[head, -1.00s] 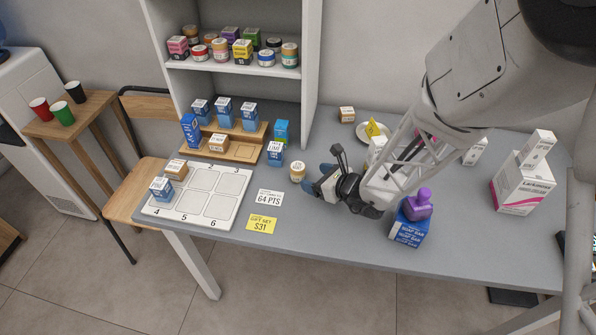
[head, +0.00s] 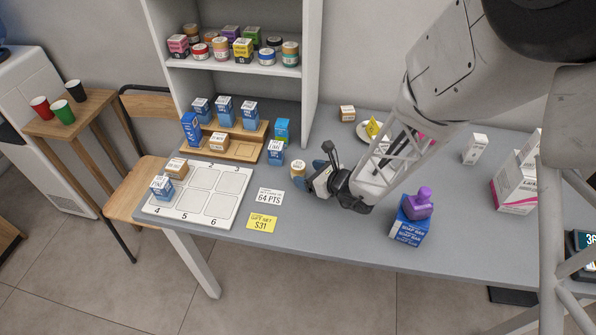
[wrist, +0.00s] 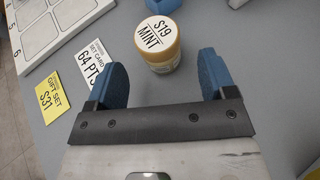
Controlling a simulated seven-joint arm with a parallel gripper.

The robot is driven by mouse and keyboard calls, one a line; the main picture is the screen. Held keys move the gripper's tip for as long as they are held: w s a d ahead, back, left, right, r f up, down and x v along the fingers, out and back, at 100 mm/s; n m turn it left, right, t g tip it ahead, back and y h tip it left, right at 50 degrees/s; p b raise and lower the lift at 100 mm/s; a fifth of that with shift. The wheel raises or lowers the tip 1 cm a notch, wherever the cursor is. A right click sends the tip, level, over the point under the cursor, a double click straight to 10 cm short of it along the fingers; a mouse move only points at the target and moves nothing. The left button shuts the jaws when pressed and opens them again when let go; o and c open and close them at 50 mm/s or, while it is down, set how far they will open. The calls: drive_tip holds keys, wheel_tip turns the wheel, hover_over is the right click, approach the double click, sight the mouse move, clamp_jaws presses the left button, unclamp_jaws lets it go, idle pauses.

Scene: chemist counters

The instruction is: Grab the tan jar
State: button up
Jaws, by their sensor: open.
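The tan jar (head: 298,168) stands upright on the grey counter, right of the blue-and-white boxes. My gripper (head: 314,178) is just to the right of the jar in the head view, low over the counter. In the wrist view its two blue fingers (wrist: 163,72) are spread apart, with the jar ahead of and partly between their tips. The gripper is empty.
A numbered white tray (head: 232,198) lies left, with two boxes on it. A blue box (head: 275,154) stands behind the jar. A purple bottle (head: 418,207) sits on the right.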

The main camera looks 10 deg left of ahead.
sight(304, 172)
drive_tip(key=shift+x, duration=2.45)
drive_tip(key=shift+c, duration=0.4)
drive_tip(key=c, duration=0.9)
